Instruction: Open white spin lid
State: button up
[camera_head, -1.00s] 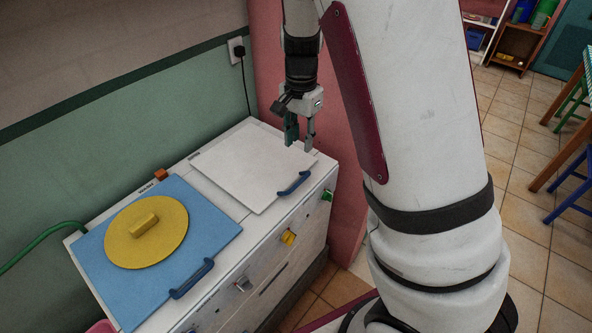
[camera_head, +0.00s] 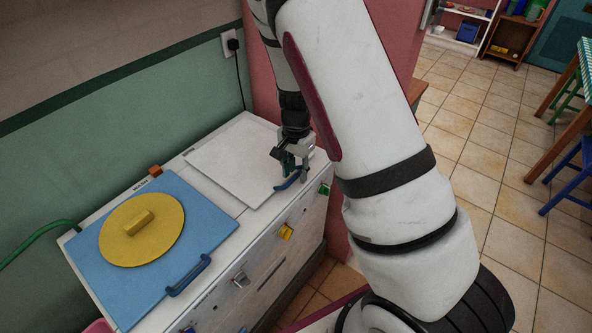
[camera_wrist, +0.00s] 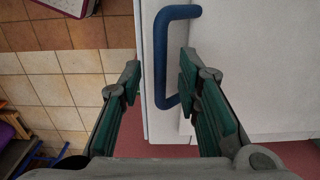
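The white spin lid (camera_head: 232,158) lies flat and closed on the right side of the white washer top. Its blue handle (camera_head: 287,180) is at the front edge, partly hidden by my gripper (camera_head: 296,172) in the head view. In the wrist view, the blue handle (camera_wrist: 168,55) lies between the open fingers of my gripper (camera_wrist: 160,85), closer to the right finger. The white lid (camera_wrist: 250,70) fills the right side of that view. The fingers are apart and do not visibly hold the handle.
A blue lid (camera_head: 90,238) with a yellow disc (camera_head: 141,229) covers the left side. Its own blue handle (camera_head: 189,275) is at the front. Knobs (camera_head: 285,231) stick out of the front panel. A pink wall (camera_head: 345,80) stands close behind the right end.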

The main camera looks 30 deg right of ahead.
jog(key=shift+f, duration=0.1)
grip_shut()
